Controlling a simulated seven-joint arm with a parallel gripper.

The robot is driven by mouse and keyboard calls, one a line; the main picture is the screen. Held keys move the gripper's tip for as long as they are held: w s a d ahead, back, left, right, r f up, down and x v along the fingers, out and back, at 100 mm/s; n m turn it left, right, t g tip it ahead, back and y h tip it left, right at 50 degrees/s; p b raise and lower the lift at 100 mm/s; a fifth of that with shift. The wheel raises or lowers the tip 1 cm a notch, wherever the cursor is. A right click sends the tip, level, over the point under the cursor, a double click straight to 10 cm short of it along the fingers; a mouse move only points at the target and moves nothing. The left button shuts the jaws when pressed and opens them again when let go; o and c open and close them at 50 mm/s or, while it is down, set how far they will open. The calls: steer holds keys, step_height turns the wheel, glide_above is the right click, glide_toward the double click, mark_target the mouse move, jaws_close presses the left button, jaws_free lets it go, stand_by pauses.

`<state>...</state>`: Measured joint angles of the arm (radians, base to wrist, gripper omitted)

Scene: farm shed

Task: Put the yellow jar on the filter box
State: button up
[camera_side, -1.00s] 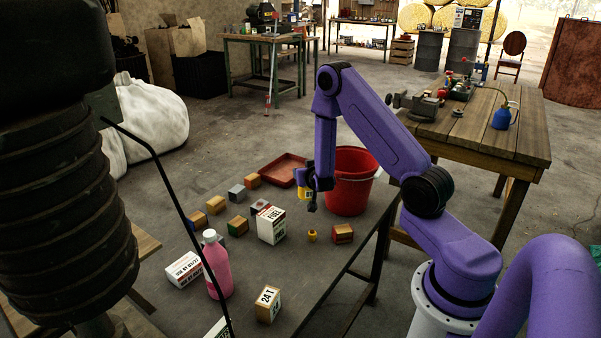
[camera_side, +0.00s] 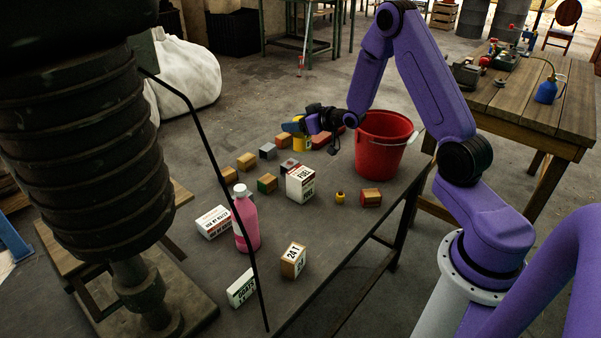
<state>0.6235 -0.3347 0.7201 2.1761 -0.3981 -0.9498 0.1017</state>
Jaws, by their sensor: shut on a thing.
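The yellow jar (camera_side: 299,141) is held in my gripper (camera_side: 298,128), whose fingers are shut on it from the right. The jar looks upright and is over the far part of the dark table, in front of the red tray. I cannot tell whether its base touches the table. A white box marked FUEL (camera_side: 300,184), likely the filter box, stands upright nearer the camera, below the jar in the picture. Its top looks bare. My gripper is beyond it, apart from it.
A red bucket (camera_side: 382,150) stands right of my gripper. The red tray (camera_side: 327,140) is partly hidden by my arm. Small blocks, a tiny yellow-and-dark item (camera_side: 340,198), a pink bottle (camera_side: 245,220) and lettered boxes stand around. The near right of the table (camera_side: 325,240) is clear.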

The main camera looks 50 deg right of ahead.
mark_target(295, 145)
steer(key=shift+a+n+y, duration=0.25)
steer(key=shift+n+y, duration=0.05)
steer(key=shift+f, duration=3.85)
steer(key=shift+f, duration=0.1)
steer(key=o, duration=1.1)
steer(key=shift+c, duration=0.2)
